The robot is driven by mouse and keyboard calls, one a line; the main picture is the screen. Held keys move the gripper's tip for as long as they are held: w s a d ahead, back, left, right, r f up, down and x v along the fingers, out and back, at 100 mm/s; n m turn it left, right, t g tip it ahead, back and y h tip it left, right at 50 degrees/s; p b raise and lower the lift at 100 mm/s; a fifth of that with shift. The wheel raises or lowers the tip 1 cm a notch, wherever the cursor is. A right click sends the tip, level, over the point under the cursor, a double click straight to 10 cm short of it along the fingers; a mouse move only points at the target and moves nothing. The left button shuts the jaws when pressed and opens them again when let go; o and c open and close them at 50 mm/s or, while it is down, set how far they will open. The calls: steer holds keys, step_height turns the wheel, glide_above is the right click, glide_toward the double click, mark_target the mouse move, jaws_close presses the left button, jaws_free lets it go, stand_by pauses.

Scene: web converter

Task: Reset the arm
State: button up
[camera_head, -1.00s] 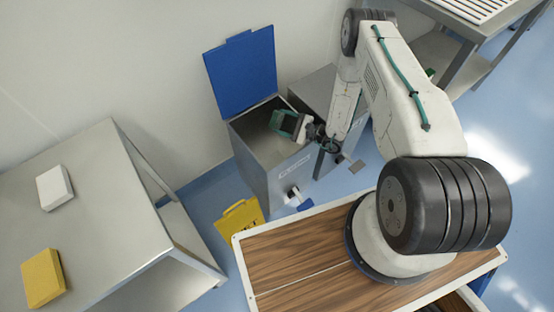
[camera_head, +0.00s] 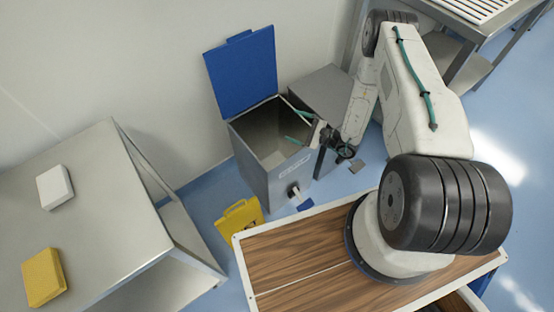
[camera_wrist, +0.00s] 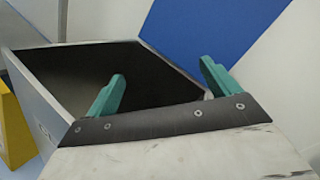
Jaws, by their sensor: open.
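My gripper (camera_head: 293,122) is at the right side of an open grey metal bin (camera_head: 262,168), with its green fingers reaching over the opening. In the wrist view, the two green fingers of my gripper (camera_wrist: 163,82) stand wide apart with nothing between them. The bin's dark inside (camera_wrist: 70,75) shows behind them, and I see no object in it. The bin's blue lid (camera_head: 240,72) is raised; it also shows in the wrist view (camera_wrist: 215,25). My arm bends from its base on a wood-topped platform out to the bin.
A steel table (camera_head: 110,215) at left carries a white block (camera_head: 55,187) and a yellow block (camera_head: 43,277). A yellow folded sign (camera_head: 240,217) stands on the floor before the bin. A grey cabinet (camera_head: 322,90) adjoins the bin. A slatted steel table (camera_head: 480,8) is at upper right.

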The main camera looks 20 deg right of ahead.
steer(key=shift+v, duration=1.25)
